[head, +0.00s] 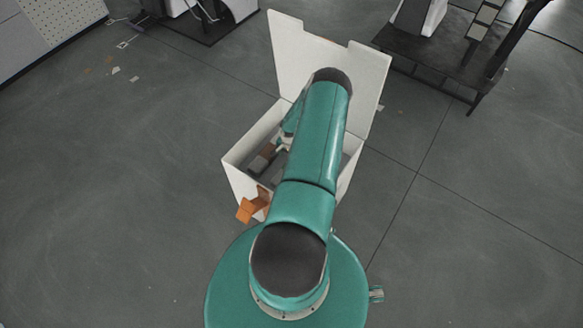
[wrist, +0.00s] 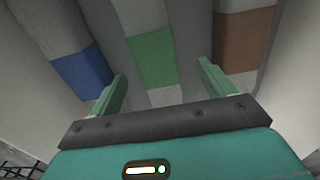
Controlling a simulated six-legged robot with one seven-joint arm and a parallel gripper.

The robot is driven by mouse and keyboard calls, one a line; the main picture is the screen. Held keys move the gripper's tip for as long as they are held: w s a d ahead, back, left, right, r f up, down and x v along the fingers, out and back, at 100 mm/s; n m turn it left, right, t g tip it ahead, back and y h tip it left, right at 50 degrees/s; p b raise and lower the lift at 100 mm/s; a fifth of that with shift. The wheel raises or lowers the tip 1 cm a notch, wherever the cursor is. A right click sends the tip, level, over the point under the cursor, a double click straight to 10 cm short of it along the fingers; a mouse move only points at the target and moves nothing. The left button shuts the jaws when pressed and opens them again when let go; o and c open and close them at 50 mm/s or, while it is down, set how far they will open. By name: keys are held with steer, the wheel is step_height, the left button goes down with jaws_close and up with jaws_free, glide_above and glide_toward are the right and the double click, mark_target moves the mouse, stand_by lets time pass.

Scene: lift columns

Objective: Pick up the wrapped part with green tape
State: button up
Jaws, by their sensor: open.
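The wrapped part with green tape (wrist: 152,57) shows in the wrist view as a pale grey piece with a green band around it. It lies between and beyond the fingers of my gripper (wrist: 162,72), which is open and empty. I cannot tell how far the fingertips are from it. In the head view my arm hides most of the inside of the white box, and the green tape does not show there.
In the wrist view a part with blue tape (wrist: 84,72) lies left and one with brown tape (wrist: 243,42) right. The white box (head: 238,181) has a raised lid (head: 298,48). An orange-brown piece (head: 246,209) is at its near left corner. A dark platform (head: 440,65) stands far right.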

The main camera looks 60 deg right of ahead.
steer(key=f, duration=0.5)
steer(key=shift+s+a, duration=0.1)
steer(key=shift+s, duration=0.2)
steer(key=c, duration=1.4)
steer(key=shift+c, duration=0.4)
steer(key=shift+r, duration=0.15)
